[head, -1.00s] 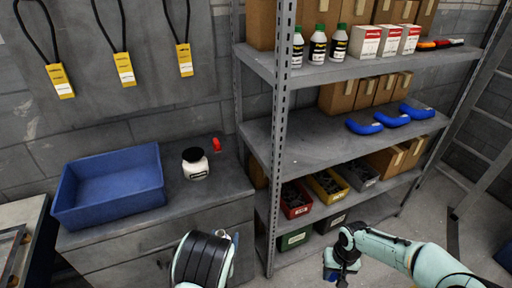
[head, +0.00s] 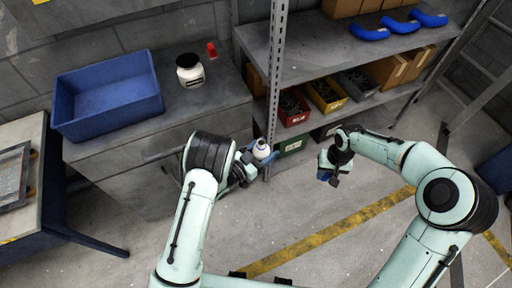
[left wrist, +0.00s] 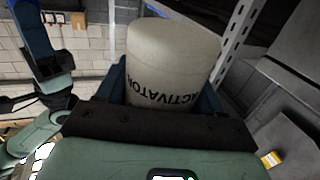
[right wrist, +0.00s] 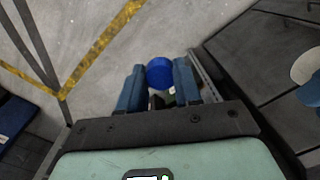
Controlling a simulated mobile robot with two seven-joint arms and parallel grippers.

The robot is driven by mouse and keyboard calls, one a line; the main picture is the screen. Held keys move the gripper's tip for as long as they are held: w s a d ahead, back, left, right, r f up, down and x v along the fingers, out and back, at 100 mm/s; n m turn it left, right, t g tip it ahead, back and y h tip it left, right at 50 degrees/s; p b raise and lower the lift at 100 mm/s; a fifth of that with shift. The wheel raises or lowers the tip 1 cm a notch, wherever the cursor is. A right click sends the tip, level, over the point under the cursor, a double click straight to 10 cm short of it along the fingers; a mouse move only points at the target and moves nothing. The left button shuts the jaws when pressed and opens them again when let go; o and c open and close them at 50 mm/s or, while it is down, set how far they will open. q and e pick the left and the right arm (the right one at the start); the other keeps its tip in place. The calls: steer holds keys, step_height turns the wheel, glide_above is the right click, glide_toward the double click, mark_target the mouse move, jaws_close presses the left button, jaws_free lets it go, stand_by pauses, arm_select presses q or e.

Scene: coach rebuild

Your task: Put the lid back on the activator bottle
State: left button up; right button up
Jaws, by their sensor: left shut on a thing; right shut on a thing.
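The activator bottle (left wrist: 172,50), off-white with the black word ACTIVATOR, is between the blue fingers of my left gripper (head: 258,162). In the head view the bottle (head: 262,149) is held in the air before the shelf post, roughly upright. Part of it also shows at the right edge of the right wrist view (right wrist: 307,66). A round blue lid (right wrist: 159,73) is between the fingertips of my right gripper (right wrist: 158,82). In the head view my right gripper (head: 328,170) is to the right of the bottle, apart from it, over the floor. The bottle's mouth is not clear.
A blue crate (head: 110,118), a white jar with a black top (head: 190,70) and a small red item (head: 212,49) are on the grey cabinet. The metal shelf (head: 335,50) holds several bins and blue hoses. Open floor (head: 330,215) lies below the grippers.

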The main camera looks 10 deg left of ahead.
steer(key=w+a+r+m, duration=0.2)
steer(key=w+a+r, duration=0.4)
steer(key=a, duration=0.4)
step_height(320, 180, up, 10)
steer(key=m, duration=0.3)
glide_above(261, 143)
steer(key=shift+w+d+f+h, duration=0.1)
steer(key=shift+d+h, duration=0.2)
steer(key=shift+a+r, duration=0.3)
steer(key=shift+a, duration=0.05)
steer(key=shift+f, duration=0.1)
steer(key=shift+f, duration=1.95)
steer(key=shift+f, duration=0.85)
steer(key=shift+f, duration=0.55)
